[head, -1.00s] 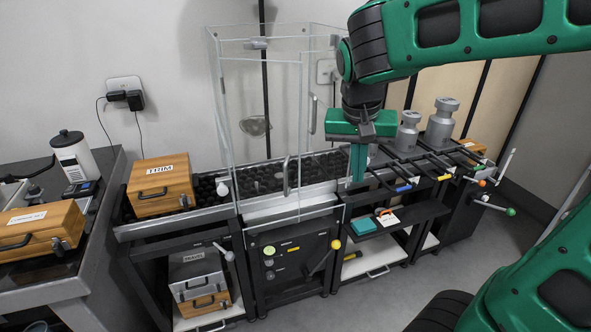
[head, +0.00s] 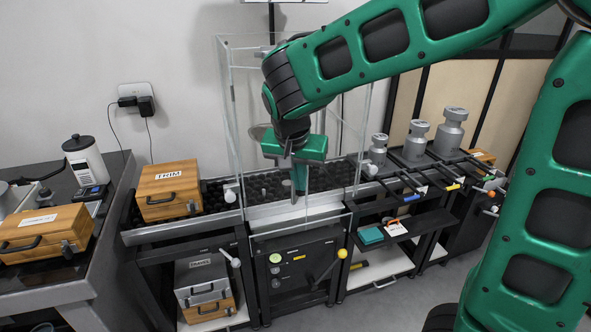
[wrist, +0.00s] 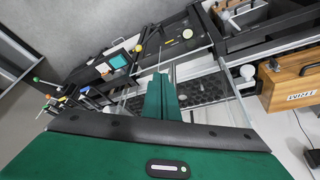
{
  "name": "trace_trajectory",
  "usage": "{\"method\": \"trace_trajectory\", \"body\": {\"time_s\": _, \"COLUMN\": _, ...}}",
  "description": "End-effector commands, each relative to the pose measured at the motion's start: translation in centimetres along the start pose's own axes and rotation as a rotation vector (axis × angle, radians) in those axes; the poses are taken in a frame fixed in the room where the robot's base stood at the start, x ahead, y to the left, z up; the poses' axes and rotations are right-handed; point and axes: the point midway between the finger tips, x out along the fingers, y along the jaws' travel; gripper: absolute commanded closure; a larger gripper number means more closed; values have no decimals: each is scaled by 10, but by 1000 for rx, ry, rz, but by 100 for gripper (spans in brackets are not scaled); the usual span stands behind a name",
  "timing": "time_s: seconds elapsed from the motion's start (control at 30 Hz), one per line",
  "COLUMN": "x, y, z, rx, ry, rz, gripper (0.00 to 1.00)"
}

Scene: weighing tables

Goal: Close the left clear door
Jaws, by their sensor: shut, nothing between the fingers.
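The clear case (head: 232,130) stands in the middle of the long bench, with thin transparent walls. A clear pane on its left front side (head: 252,105) appears to be the left door; its exact angle is hard to tell. My green gripper (head: 299,182) points down, shut and empty, overlapping the case's front in the head view. I cannot tell whether it touches the pane. My arm hides the upper middle of the case, and the door handle is not clearly seen. In the wrist view my fingers (wrist: 158,95) are together, with glass edges (wrist: 204,62) close by.
A wooden box (head: 168,188) sits on the rollers left of the case. Several grey metal weights (head: 416,140) stand to the right. Open floor (head: 390,305) lies in front.

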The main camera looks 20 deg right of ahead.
Motion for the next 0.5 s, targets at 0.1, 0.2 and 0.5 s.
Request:
{"method": "trace_trajectory", "body": {"time_s": 0.1, "x": 23, "y": 1, "z": 0, "rx": 0, "ry": -2, "rz": 4, "gripper": 100}}
{"method": "trace_trajectory", "body": {"time_s": 0.2, "x": 29, "y": 1, "z": -14, "rx": 4, "ry": 0, "rz": 2, "gripper": 100}}
{"method": "trace_trajectory", "body": {"time_s": 0.5, "x": 37, "y": 0, "z": -36, "rx": 1, "ry": 0, "rz": 0, "gripper": 100}}
